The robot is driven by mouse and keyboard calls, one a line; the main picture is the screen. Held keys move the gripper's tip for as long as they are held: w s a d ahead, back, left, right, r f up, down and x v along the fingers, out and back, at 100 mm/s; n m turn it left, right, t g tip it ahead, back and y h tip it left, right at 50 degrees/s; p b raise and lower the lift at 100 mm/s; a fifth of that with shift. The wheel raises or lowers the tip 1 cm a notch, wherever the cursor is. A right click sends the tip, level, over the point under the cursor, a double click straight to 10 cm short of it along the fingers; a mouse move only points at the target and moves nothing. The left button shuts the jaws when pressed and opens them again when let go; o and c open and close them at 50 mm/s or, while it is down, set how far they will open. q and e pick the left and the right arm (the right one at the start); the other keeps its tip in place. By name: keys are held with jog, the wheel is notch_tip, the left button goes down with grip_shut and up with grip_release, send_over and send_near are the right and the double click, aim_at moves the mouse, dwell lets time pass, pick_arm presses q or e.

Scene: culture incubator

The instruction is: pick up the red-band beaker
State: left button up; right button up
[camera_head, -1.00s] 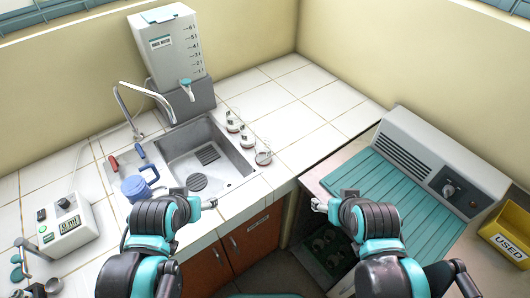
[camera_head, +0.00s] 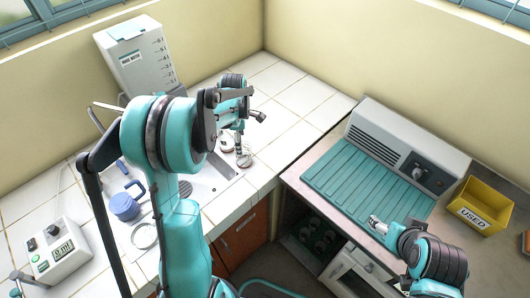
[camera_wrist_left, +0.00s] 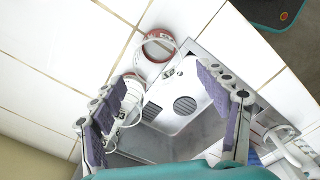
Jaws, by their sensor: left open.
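Beakers stand on the tiled counter beside the sink; in the head view one beaker (camera_head: 243,158) shows below my left gripper (camera_head: 250,108), and the others are partly hidden by the arm. In the left wrist view a round beaker with a reddish band (camera_wrist_left: 159,46) stands on the tiles beyond the fingers. A second white beaker with a reddish rim (camera_wrist_left: 134,84) lies close to the left finger, partly covered by it. My left gripper (camera_wrist_left: 172,92) is open, with nothing between its purple pads. My right gripper (camera_head: 376,223) is near the teal ridged mat; its jaw opening is unclear.
The sink (camera_wrist_left: 185,145) lies beneath the left gripper. A water tank (camera_head: 138,58) stands at the back. A yellow USED bin (camera_head: 480,205) sits right, beside the ridged mat (camera_head: 365,185).

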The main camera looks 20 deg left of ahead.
pick_arm(q)
jog(key=f+b, duration=0.1)
jog(key=f, duration=0.3)
jog(key=f+b, duration=0.1)
jog(key=f, duration=0.3)
jog(key=shift+w+d+f, duration=0.15)
jog(key=shift+w+f, duration=0.05)
jog(key=shift+f, duration=0.1)
jog(key=shift+r, duration=0.1)
jog(key=shift+c, duration=0.9)
jog(key=c, duration=1)
